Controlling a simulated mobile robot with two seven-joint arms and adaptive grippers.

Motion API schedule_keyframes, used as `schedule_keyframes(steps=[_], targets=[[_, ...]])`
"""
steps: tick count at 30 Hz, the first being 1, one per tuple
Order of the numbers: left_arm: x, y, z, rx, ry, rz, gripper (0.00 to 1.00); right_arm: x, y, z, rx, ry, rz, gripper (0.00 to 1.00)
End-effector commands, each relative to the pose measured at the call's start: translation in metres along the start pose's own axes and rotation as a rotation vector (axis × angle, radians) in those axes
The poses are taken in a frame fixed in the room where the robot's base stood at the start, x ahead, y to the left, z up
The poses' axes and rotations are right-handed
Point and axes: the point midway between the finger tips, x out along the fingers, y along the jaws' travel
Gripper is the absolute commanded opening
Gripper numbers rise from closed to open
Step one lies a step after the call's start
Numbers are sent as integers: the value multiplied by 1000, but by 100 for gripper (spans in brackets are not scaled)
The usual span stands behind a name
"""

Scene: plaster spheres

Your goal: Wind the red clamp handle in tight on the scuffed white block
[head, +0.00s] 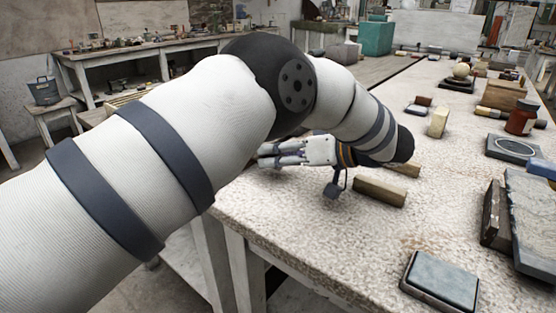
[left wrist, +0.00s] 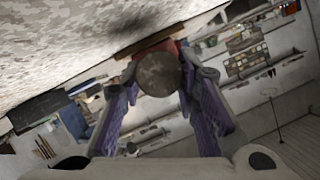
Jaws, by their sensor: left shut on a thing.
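My left gripper (head: 290,152) is over the near left edge of the stone-topped bench. In the left wrist view its purple-padded fingers (left wrist: 160,105) are shut around the clamp handle (left wrist: 160,74), which shows as a dull brown round end. A bit of red (left wrist: 167,47) shows just behind that end, close to the bench edge. In the head view my gripper and arm hide the clamp handle. I cannot make out the scuffed white block or any gap at the clamp. My right gripper is not in view.
A cream block (head: 438,122) stands farther back. A dark-framed grey slab (head: 440,280) lies at the front, with a brown jar (head: 522,117) at the right. The bench front between them is clear.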

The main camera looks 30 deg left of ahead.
Motion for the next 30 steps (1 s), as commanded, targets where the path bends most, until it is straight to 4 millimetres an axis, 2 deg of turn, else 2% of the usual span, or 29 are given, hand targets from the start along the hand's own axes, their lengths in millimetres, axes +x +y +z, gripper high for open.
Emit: schedule_keyframes(steps=[10,11,12,13,23,26,30], targets=[[0,0,0,37,-2,-11,1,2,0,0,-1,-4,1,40],[0,0,0,37,-2,-11,35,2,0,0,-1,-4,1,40],[0,0,0,36,-2,-11,44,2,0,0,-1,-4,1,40],[0,0,0,36,-2,-11,49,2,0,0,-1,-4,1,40],[-4,1,0,34,-1,-10,49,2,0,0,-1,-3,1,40],[-22,1,0,32,-1,-8,49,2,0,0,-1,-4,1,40],[-65,2,1,32,-2,-6,49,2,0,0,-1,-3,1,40]])
